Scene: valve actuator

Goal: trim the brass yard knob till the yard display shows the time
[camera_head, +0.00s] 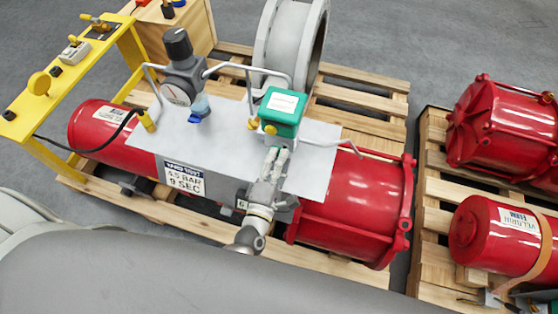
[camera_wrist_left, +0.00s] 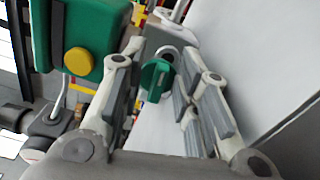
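The green box (camera_head: 281,112) stands on the grey plate of the red actuator (camera_head: 350,215), with a round brass-yellow knob (camera_head: 270,129) on its near side. The knob also shows in the left wrist view (camera_wrist_left: 80,62), left of the fingers. My left gripper (camera_head: 277,153) is just below the box, its fingers apart, with no object seen between them. In the left wrist view, a small green part (camera_wrist_left: 155,78) shows beyond the finger gap; I cannot tell whether anything touches. A white label (camera_head: 184,179) reads 4.5 BAR and 9 SEC. I cannot make out a time display.
A dark-topped regulator with a gauge (camera_head: 177,94) and bent grey pipes stand left of the box. A yellow stand (camera_head: 42,103) with fittings is at far left. Red cylinders (camera_head: 505,125) lie on a right-hand pallet (camera_head: 433,190).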

